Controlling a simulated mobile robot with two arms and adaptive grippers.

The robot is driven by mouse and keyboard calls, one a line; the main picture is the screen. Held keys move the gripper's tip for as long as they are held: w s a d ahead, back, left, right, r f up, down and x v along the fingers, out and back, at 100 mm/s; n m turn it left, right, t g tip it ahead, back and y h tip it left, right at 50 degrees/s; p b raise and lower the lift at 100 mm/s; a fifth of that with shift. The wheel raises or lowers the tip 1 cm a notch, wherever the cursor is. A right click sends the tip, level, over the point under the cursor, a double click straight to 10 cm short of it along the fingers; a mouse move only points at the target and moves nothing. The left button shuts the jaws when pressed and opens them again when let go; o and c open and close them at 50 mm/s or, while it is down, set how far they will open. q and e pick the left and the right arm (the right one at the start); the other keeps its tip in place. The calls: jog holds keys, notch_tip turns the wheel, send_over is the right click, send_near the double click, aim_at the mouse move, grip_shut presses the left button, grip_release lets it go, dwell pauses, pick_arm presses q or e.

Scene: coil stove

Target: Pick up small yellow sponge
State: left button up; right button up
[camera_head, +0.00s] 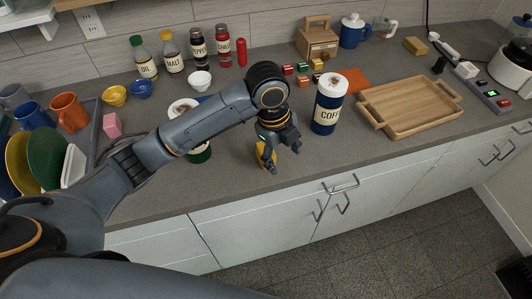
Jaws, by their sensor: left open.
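A small yellow sponge (262,152) is on the grey counter near its front edge, partly hidden behind my left gripper's fingers. My left gripper (284,158) points down right beside the sponge, with its fingers apart. I cannot tell whether a finger touches the sponge. My right gripper is not in view.
A blue coffee canister (327,108) stands close to the right of the gripper, and a green-and-white canister (199,151) is partly hidden behind my arm. A wooden tray (457,127) lies further right. A yellow-brown block (415,46) lies at the back. A pink block (112,125) is at left.

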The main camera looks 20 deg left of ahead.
pick_arm(q)
jog(key=w+a+r+m+y, duration=0.2)
jog(key=w+a+r+m, duration=0.3)
jog(key=r, duration=0.4)
jog(key=shift+n+g, duration=0.3)
jog(key=shift+n, duration=0.2)
jog(key=f, duration=0.2)
jog(key=f+p, duration=0.1)
jog(key=f, duration=0.2)
jog(key=s+a+f, duration=0.1)
jog(key=f, duration=0.2)
jog(key=shift+f+p, duration=0.25)
jog(key=shift+p, duration=0.15)
notch_tip(320, 180, down, 4)
jog(key=shift+d+f+p, duration=0.1)
jog(key=shift+d+p, duration=0.05)
jog(key=shift+p, duration=0.9)
jog(key=shift+f, duration=0.55)
jog(key=c, duration=0.9)
